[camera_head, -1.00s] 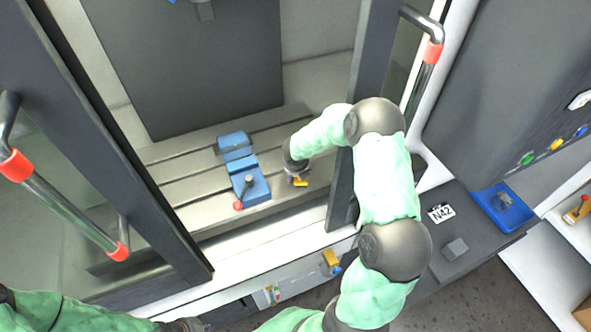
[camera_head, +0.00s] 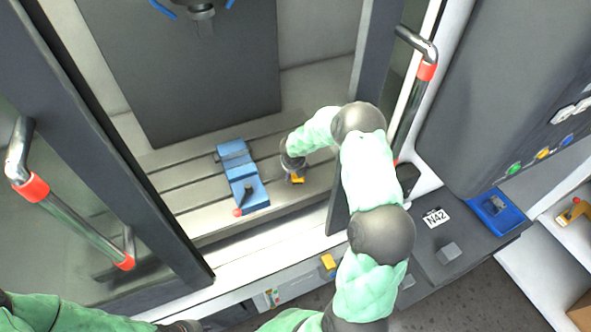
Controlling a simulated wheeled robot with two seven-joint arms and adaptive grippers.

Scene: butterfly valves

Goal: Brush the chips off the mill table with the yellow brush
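The mill table (camera_head: 190,196) is a slotted grey bed inside the machine. A blue vise (camera_head: 243,182) with a red-tipped handle stands on it. My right arm reaches in through the door opening, and its gripper (camera_head: 293,174) is low over the table, right of the vise. A small yellow piece (camera_head: 298,180) shows at its fingertips; it looks like part of the yellow brush, mostly hidden by the gripper. The fingers are too small and covered to read. No chips can be made out at this size. My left arm is at the bottom left; its gripper is out of view.
Door frames with red-ended handles (camera_head: 75,222) stand left and right (camera_head: 415,95) of the opening. The spindle (camera_head: 201,12) hangs at the back. A blue tray (camera_head: 497,211), a grey block (camera_head: 449,252) and an N42 label lie on the right ledge. A yellow item (camera_head: 328,262) is on the front sill.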

